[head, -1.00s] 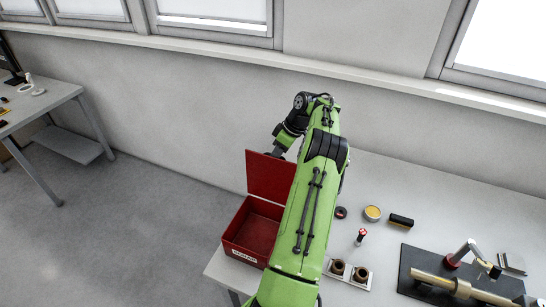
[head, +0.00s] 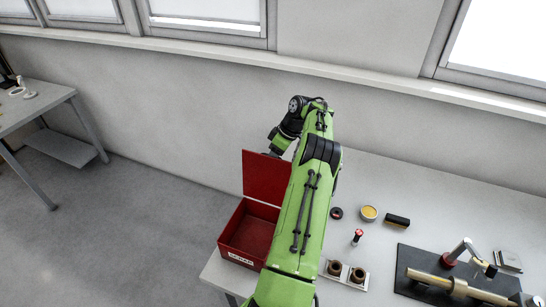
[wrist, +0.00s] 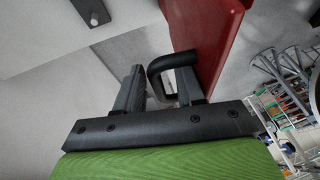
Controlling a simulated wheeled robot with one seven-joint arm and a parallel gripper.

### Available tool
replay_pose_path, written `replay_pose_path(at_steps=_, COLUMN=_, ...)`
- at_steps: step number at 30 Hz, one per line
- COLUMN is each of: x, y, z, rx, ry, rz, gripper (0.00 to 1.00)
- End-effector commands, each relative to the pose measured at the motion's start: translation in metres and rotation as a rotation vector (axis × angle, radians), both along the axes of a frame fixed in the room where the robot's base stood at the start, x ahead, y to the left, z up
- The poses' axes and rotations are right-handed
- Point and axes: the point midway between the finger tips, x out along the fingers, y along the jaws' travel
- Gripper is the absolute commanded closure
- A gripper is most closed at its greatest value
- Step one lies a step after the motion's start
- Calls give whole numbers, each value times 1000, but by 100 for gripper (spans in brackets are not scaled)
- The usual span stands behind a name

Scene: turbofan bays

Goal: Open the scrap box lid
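The red scrap box (head: 231,238) stands open at the table's left end, with a white label on its front. Its red lid (head: 268,177) stands about upright at the back edge, and the inside of the box shows, looking empty. My arm covers the right side of the box and lid. In the wrist view the lid (wrist: 208,30) rises at upper right, with a black bent handle (wrist: 160,64) on its face. My gripper (wrist: 157,82) is at the handle, its fingers apart on either side of the handle's bar, with a gap showing. In the head view the fingers are hidden.
On the white table (head: 400,225) to the right are a yellow tin (head: 369,213), a black brush-like block (head: 397,220), a red-topped tool (head: 357,237), a tray with two brown cups (head: 346,273) and a black mat with a fixture (head: 414,264). A wall stands behind.

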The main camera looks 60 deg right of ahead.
Motion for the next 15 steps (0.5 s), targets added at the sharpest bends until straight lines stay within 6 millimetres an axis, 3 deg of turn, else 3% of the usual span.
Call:
replay_pose_path(at_steps=6, x=-1, y=-3, z=8, rx=-6, ry=-4, rz=-1, gripper=62)
replay_pose_path(at_steps=15, x=-22, y=-15, z=60, rx=-6, ry=-3, rz=-1, gripper=62)
